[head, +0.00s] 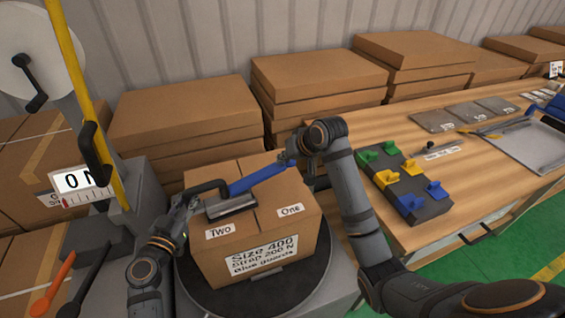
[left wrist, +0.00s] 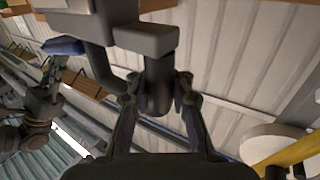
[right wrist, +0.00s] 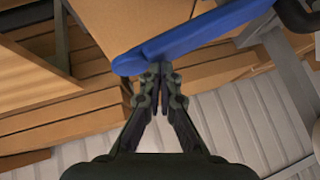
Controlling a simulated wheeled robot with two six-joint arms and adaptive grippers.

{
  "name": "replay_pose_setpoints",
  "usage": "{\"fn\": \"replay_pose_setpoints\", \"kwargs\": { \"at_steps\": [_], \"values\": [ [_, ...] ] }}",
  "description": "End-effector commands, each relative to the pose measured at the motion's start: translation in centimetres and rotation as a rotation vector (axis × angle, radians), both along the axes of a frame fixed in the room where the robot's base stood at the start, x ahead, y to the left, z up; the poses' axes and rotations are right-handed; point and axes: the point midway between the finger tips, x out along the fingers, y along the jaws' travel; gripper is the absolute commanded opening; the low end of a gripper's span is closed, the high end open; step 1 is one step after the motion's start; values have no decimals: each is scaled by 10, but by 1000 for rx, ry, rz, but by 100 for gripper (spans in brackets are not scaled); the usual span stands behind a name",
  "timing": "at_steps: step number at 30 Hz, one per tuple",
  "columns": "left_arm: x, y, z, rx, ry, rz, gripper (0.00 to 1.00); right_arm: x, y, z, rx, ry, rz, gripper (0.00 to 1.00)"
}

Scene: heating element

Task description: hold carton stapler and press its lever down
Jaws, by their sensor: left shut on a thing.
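The carton stapler (head: 232,206) has a grey body, a black handle and a blue lever (head: 258,179). It sits at the top of a carton (head: 210,258) labelled "Two" and "One". My left gripper (head: 191,199) is shut on the stapler's dark handle, which also shows between the fingers in the left wrist view (left wrist: 157,88). My right gripper (head: 293,163) is at the lever's outer end. In the right wrist view its fingertips (right wrist: 158,70) are together just by the tip of the blue lever (right wrist: 200,38). I cannot tell whether they touch it.
The carton stands on a dark round turntable (head: 290,296). A yellow post (head: 92,100) and a strap reel (head: 28,62) stand at the left. Flat cartons (head: 190,108) are stacked behind. A wooden bench (head: 400,135) with coloured guards and tools is at the right.

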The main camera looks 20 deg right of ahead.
Motion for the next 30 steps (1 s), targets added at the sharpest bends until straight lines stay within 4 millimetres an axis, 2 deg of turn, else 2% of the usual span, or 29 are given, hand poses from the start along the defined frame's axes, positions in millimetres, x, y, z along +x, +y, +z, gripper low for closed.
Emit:
{"fn": "replay_pose_setpoints", "kwargs": {
  "at_steps": [9, 20, 30],
  "values": [
    [0, 0, 1, 2, -3, 1, 0, 0, 3, 17, -1, -2, -1, 0],
    [0, 0, 1, 1, -2, 1, 0, 0, 4, 19, 1, -3, 0, 0],
    [0, 0, 1, 1, -2, 0, 0, 0, 11, 51, 1, -6, 0, 0]
  ]
}}
